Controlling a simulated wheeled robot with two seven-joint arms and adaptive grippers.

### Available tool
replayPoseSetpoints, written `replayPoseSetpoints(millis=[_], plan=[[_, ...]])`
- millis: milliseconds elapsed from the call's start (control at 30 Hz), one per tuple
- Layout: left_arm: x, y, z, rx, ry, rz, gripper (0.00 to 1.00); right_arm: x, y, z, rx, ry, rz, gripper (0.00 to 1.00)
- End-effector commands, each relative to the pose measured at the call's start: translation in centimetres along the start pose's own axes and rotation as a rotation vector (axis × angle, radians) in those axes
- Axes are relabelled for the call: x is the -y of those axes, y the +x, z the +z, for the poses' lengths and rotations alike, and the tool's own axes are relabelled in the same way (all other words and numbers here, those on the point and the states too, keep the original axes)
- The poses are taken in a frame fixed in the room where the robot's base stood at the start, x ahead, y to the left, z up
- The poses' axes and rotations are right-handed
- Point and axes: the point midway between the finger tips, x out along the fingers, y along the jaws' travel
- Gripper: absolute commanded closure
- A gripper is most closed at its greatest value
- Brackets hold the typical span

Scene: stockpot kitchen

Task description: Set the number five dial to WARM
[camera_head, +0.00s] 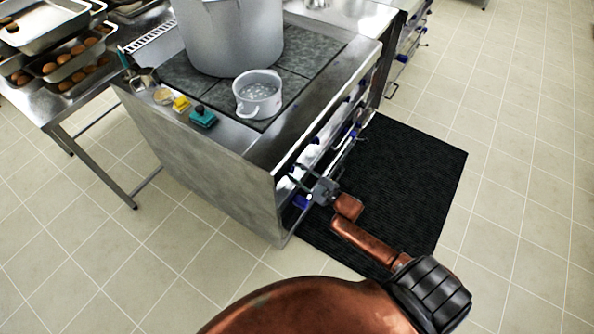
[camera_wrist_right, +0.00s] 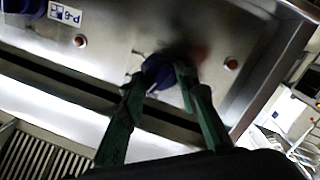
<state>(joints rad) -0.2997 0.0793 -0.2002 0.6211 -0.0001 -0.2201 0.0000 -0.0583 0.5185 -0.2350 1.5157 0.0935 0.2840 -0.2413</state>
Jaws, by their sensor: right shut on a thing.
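The stove (camera_head: 258,150) has blue dials along its front panel, which I see at a steep angle in the head view. My right gripper (camera_head: 304,181) is at the near end of this panel. In the right wrist view, the two dark green fingers of my right gripper (camera_wrist_right: 160,82) are closed on either side of a blue dial (camera_wrist_right: 157,71). The fingers and shadow hide part of the dial, and I cannot read its number or setting. Another blue dial (camera_wrist_right: 24,5) is at the top left, next to a small white label (camera_wrist_right: 65,14). My left gripper is out of view.
A large stockpot (camera_head: 230,40) and a small white pot (camera_head: 257,94) stand on the stove top. A yellow item (camera_head: 181,104) and a teal item (camera_head: 203,117) lie on its near edge. A black mat (camera_head: 420,165) covers the floor in front. Trays stand on a table (camera_head: 62,108) at left.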

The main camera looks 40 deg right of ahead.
Motion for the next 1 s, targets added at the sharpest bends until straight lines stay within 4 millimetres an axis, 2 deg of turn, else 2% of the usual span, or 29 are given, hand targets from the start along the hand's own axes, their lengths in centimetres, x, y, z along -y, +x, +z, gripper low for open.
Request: replayPoseSetpoints(millis=[33, 100, 500, 1000], plan=[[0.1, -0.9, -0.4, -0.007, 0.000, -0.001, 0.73, -0.2, 0.0, -0.4, 0.003, 0.045, -0.006, 0.96], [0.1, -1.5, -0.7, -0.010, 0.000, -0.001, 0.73, -0.3, 0.0, -0.4, 0.008, 0.109, -0.013, 0.96], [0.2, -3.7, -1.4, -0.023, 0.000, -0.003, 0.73, -0.2, -0.1, -0.1, 0.031, 0.429, -0.047, 0.96], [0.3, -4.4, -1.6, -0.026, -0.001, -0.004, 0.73, -0.1, -0.1, 0.1, 0.044, 0.585, -0.063, 0.96]])
